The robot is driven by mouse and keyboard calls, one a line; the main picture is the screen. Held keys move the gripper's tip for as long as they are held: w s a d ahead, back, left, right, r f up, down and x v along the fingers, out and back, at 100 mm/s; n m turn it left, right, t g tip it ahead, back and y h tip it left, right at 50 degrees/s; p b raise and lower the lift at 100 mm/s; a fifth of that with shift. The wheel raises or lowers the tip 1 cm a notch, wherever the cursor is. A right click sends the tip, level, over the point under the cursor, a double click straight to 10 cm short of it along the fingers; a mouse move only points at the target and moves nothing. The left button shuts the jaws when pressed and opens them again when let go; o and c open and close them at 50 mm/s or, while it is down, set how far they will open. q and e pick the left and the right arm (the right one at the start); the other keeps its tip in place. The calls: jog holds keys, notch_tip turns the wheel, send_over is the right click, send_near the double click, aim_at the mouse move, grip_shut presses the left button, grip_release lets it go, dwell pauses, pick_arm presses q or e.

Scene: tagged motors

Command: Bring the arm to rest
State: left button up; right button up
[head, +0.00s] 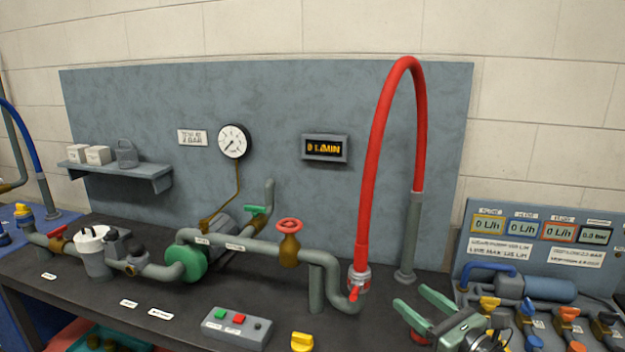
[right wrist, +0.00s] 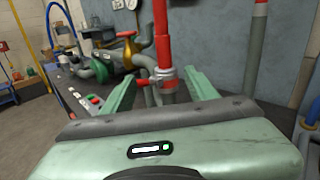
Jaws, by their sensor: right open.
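My right gripper (head: 424,312) is at the lower right of the head view, its two green fingers spread apart with nothing between them. It is in front of the red hose (head: 372,160) and its coupling (head: 358,280), apart from them in the head view. In the right wrist view the green fingers (right wrist: 165,92) point toward the coupling (right wrist: 166,74) and red hose (right wrist: 161,35), which appear beyond the gap. The hose arches up and down to a grey upright pipe (head: 412,235). My left gripper is not in view.
The dark bench (head: 100,290) carries a green pump (head: 185,262), a red-wheeled valve (head: 289,240), a button box (head: 236,327) and a yellow knob (head: 302,341). A panel with displays and several valves (head: 540,240) stands close on the right. A shelf (head: 120,172) is on the back board.

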jog(key=s+a+f+n+g+h, duration=0.1)
jog(key=s+a+f+n+g, duration=0.25)
jog(key=s+f+n, duration=0.45)
jog(key=s+a+f+n+g+h, duration=0.1)
jog(key=s+a+f+n+g, duration=0.25)
jog(key=s+f+n, duration=0.5)
jog(key=s+d+f+n+g+h, duration=0.3)
jog(key=s+n, duration=0.4)
jog(key=s, duration=0.3)
jog(key=s+d+f+n+g+h, duration=0.2)
jog(key=s+n+h, duration=0.2)
jog(key=s+n, duration=0.5)
notch_tip(320, 180, down, 27)
jog(key=s+g, duration=0.1)
jog(key=s, duration=0.1)
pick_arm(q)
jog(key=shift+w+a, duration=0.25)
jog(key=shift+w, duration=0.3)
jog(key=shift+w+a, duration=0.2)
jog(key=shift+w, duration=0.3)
pick_arm(e)
jog(key=s+d+f+g, duration=0.1)
jog(key=s+d+f, duration=0.2)
jog(key=s+f, duration=1.2)
jog(key=shift+s+f+m, duration=0.2)
jog(key=shift+s+m, duration=0.15)
jog(key=shift+s, duration=0.7)
jog(key=shift+c, duration=0.4)
